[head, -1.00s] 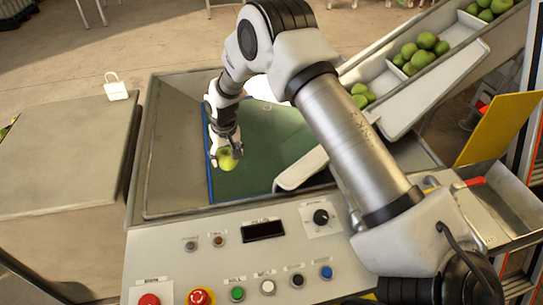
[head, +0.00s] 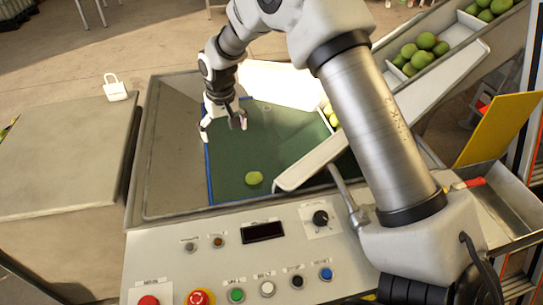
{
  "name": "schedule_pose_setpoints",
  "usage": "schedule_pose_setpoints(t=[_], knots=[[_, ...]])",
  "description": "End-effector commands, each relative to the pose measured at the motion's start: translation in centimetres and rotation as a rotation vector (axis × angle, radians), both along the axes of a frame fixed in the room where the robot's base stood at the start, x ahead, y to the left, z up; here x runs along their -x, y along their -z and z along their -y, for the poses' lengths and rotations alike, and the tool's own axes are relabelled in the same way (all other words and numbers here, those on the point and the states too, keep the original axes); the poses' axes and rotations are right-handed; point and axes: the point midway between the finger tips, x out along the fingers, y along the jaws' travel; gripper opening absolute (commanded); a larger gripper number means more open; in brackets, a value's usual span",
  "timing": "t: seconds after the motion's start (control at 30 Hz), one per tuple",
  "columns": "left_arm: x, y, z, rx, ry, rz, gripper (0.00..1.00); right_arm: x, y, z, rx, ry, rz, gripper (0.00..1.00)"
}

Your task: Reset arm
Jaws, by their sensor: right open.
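My right arm comes in from the right side of the head view and reaches over the trailer's hopper. My right gripper (head: 223,126) is open and empty, fingers pointing down, above the upper left part of the green belt (head: 283,130). A green apple (head: 254,178) lies on the belt near its lower edge, apart from the gripper, below and to the right of it. My left gripper is not in view.
A sloped chute (head: 440,85) with several green apples (head: 425,48) rises to the right. A control panel (head: 150,263) with buttons and a red emergency stop (head: 200,298) lies in front.

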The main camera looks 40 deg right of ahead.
Motion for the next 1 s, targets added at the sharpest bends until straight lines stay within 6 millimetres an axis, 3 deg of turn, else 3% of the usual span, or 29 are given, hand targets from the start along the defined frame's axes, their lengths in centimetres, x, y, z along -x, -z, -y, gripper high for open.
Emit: schedule_pose_setpoints(t=[0.1, 0.63, 0.73, 0.9, 1.0], knots=[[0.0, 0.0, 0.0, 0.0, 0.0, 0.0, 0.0, 0.1, -0.9, 0.0, 0.0, 0.0, 0.0, 0.99], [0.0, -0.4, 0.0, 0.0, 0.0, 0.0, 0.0, 0.1, -1.3, 0.0, 0.0, 0.0, 0.0, 0.99], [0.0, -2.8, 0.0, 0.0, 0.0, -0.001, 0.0, 0.1, -3.8, 0.0, 0.0, 0.0, 0.001, 0.99], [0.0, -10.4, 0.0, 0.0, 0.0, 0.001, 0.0, 0.1, -11.4, 0.0, 0.0, 0.0, 0.0, 0.99], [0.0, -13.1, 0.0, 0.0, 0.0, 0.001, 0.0, 0.2, -14.0, 0.0, 0.0, 0.0, -0.001, 0.99]])
